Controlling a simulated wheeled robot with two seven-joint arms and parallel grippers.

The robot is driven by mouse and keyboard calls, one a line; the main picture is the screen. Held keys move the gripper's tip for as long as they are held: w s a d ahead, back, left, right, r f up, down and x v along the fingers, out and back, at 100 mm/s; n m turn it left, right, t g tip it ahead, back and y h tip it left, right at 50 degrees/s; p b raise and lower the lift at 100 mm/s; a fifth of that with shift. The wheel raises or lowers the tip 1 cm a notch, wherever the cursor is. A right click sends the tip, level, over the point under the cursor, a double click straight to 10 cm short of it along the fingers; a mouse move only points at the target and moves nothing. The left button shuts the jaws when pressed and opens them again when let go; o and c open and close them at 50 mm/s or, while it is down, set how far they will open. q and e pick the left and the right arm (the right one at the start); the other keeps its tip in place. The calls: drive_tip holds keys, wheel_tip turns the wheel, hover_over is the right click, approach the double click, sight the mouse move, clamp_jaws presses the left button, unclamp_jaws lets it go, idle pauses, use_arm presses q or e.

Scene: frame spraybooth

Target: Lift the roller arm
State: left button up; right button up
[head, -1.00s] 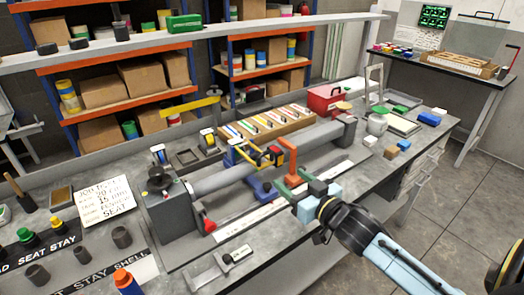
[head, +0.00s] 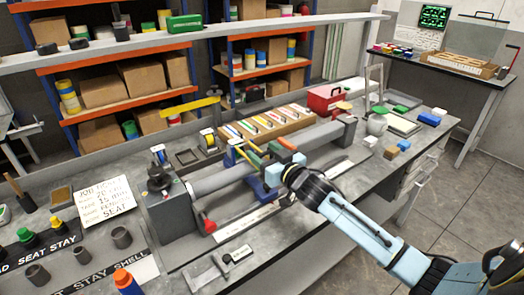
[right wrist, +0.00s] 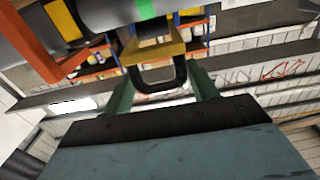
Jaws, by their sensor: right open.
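The roller arm (head: 239,150) is partly hidden in the head view by my right gripper (head: 269,153), which is at its near end, over the long grey tube. In the right wrist view, the roller arm's yellow block (right wrist: 158,50) and dark loop handle (right wrist: 160,82) show ahead. My right gripper (right wrist: 163,90) is open there, its green fingers on either side of the loop. I cannot tell whether they touch it. The tube (right wrist: 115,12) with a green band crosses above. My left gripper is not in view.
An orange-red bar (right wrist: 42,42) stands close at the left in the right wrist view. A grey machine head (head: 168,210) holds the tube's left end. A wooden tray of colored strips (head: 265,126) lies behind. The bench front right is fairly clear.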

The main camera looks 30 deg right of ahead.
drive_tip(key=shift+w+a, duration=0.1)
drive_tip(key=shift+w, duration=0.6)
drive_tip(key=shift+c, duration=0.2)
